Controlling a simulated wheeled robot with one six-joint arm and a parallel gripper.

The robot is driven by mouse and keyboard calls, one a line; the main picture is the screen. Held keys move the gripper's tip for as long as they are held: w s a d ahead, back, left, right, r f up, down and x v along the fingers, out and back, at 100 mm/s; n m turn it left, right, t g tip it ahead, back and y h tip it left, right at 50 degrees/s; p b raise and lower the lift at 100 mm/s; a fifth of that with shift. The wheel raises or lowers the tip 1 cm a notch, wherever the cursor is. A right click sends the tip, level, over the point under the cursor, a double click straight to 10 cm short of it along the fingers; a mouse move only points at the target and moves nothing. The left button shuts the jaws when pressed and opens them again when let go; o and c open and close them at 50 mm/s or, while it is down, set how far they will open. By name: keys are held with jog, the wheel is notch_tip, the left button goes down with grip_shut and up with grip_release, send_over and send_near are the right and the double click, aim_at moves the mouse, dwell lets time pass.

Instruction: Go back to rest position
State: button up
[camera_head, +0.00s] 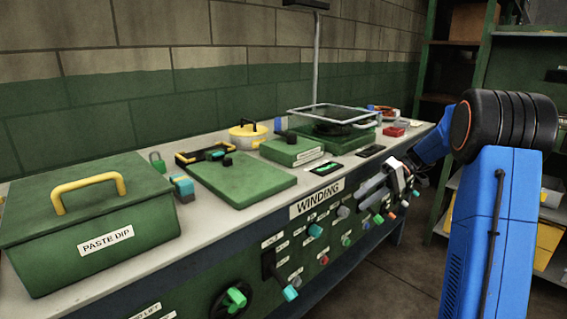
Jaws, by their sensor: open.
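My gripper (401,179) is at the end of my blue arm, on the right of the head view. It is in front of the bench's front panel, near the right part of the "WINDING" console. The jaws are open and I see nothing held between them. The fingertips are small in the picture and partly overlap the panel knobs behind. My arm's large black joint hides part of the shelf behind it.
A grey bench top (110,270) carries a green "PASTE DIP" box (60,262) with a yellow handle, a green plate (240,181) and a wire-framed tray (330,113). Several knobs and levers stick out of the front panel. Shelves (548,218) stand at right; open floor (385,285) lies between.

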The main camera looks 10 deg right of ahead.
jog(key=s+a+r+m+h, duration=0.1)
jog(key=s+a+h, duration=0.15)
jog(key=s, duration=0.35)
jog(key=s+a+r+m+t+h, duration=0.1)
jog(key=s+a+h, duration=0.1)
jog(key=s+a, duration=0.3)
jog(key=s+a+r+h, duration=0.1)
jog(key=s+a+h, duration=0.1)
jog(key=s, duration=0.5)
jog(key=s+f+m+t+h, duration=0.1)
jog(key=s+f+t+h, duration=0.1)
jog(key=s, duration=0.7)
jog(key=s+d+f+m+t+h, duration=0.1)
jog(key=s+f+t+h, duration=0.1)
jog(key=s, duration=0.8)
jog(key=shift+s+f+m+t+h, duration=0.2)
jog(key=shift+f+m+t+h, duration=0.25)
jog(key=shift+t, duration=0.45)
jog(key=shift+r, duration=0.1)
